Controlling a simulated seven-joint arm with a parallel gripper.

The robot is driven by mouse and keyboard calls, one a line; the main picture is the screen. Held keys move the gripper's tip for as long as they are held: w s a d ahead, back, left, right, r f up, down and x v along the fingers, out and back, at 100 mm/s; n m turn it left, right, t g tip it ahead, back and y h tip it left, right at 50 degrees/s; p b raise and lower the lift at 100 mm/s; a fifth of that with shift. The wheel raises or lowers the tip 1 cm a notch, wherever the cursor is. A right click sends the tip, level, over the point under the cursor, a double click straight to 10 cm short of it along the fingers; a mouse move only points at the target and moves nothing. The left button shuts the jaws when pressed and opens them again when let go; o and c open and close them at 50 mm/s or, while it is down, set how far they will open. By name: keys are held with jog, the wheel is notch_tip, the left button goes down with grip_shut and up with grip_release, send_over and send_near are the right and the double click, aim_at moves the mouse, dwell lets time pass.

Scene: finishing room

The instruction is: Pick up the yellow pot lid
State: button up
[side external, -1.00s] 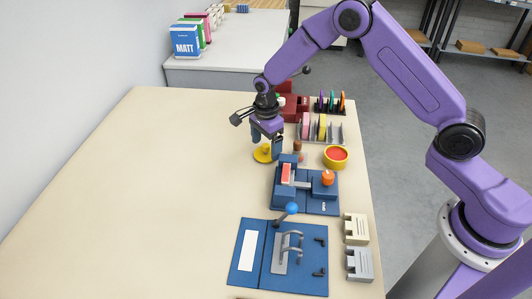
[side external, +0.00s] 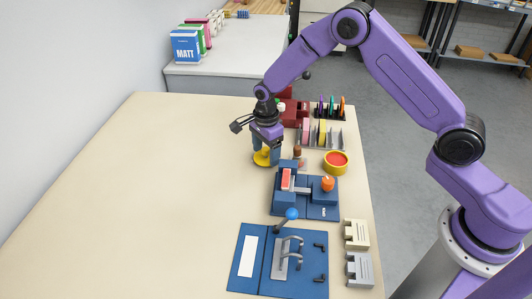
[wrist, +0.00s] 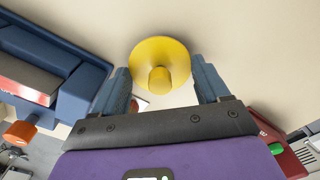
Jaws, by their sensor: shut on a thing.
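The yellow pot lid (side external: 262,158), a disc with a knob, is at the far right part of the table in the side view. In the wrist view the lid (wrist: 175,52) sits between my fingertips, its knob towards the camera. My gripper (side external: 267,156) is down at the lid with its blue fingers on either side. The fingers partly hide the lid in the side view. I cannot tell whether it touches the table.
A blue fixture (side external: 287,197) with an orange knob stands nearer the camera. A yellow round container with a red centre (side external: 336,160) is to the right. A rack (side external: 321,137) and a dark red box (side external: 291,113) stand behind. The table's left side is clear.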

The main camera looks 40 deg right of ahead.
aim_at(267, 150)
jog(key=r, duration=0.3)
jog(key=shift+s+r, duration=0.1)
jog(key=shift+s, duration=0.15)
jog(key=s+d+r, duration=0.1)
jog(key=s+r, duration=0.3)
jog(key=shift+r, duration=0.4)
jog(key=s+r, duration=0.1)
jog(key=s, duration=0.2)
jog(key=s+d+r, duration=0.1)
jog(key=s, duration=0.2)
jog(key=s+d+r, duration=0.1)
jog(key=s+r, duration=0.1)
jog(key=shift+s, duration=0.4)
jog(key=s+d+f+m, duration=0.1)
jog(key=d+f+m, duration=0.1)
jog(key=d+m, duration=0.65)
jog(key=shift+s+d+f+n, duration=0.1)
jog(key=shift+d+f+n, duration=0.35)
jog(key=shift+f, duration=0.65)
jog(key=shift+w+d+f+n, duration=0.1)
jog(key=shift+d+f+n, duration=0.4)
jog(key=shift+f, duration=0.55)
jog(key=shift+s+d+f+n, duration=0.1)
jog(key=shift+d+f+n, duration=0.35)
jog(key=shift+f, duration=0.65)
jog(key=shift+d+f, duration=0.1)
jog(key=shift+f, duration=0.05)
jog(key=o, duration=1)
